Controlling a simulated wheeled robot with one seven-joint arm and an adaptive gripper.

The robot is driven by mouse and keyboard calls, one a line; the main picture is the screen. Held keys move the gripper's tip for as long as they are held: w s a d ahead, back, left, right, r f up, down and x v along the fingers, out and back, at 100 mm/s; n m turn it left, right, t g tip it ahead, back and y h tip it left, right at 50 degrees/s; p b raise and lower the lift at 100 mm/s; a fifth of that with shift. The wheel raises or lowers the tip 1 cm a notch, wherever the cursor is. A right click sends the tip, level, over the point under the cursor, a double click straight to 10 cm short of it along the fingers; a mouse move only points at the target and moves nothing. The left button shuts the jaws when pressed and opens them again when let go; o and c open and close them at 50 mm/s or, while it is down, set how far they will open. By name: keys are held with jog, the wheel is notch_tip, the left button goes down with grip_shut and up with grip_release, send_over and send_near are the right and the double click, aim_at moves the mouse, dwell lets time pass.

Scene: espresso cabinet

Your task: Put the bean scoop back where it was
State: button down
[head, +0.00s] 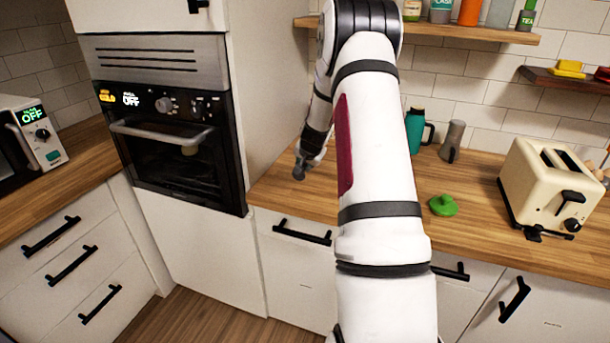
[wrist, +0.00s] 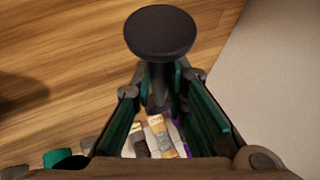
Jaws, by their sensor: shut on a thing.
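A dark thing with a round, flat-looking head and a short stem, seemingly the bean scoop (wrist: 160,35), sits between my fingers in the wrist view. My gripper (wrist: 160,88) is shut on its stem. In the head view my gripper (head: 305,163) is over the left part of the wooden counter (head: 275,190), near the tall oven cabinet, with the dark end of the held thing (head: 299,173) below it. I cannot tell its exact height above the counter. The inside of the scoop's head is not visible.
A green lid-like thing (head: 443,205) and a cream toaster (head: 550,190) stand right of my arm. The oven (head: 170,140) is left. Small labelled packs (wrist: 158,135) show between my fingers.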

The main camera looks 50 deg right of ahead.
aim_at(305, 184)
jog(key=shift+f, duration=1.9)
jog(key=shift+f, duration=0.1)
jog(key=c, duration=1.9)
grip_release()
jog(key=shift+f, duration=0.1)
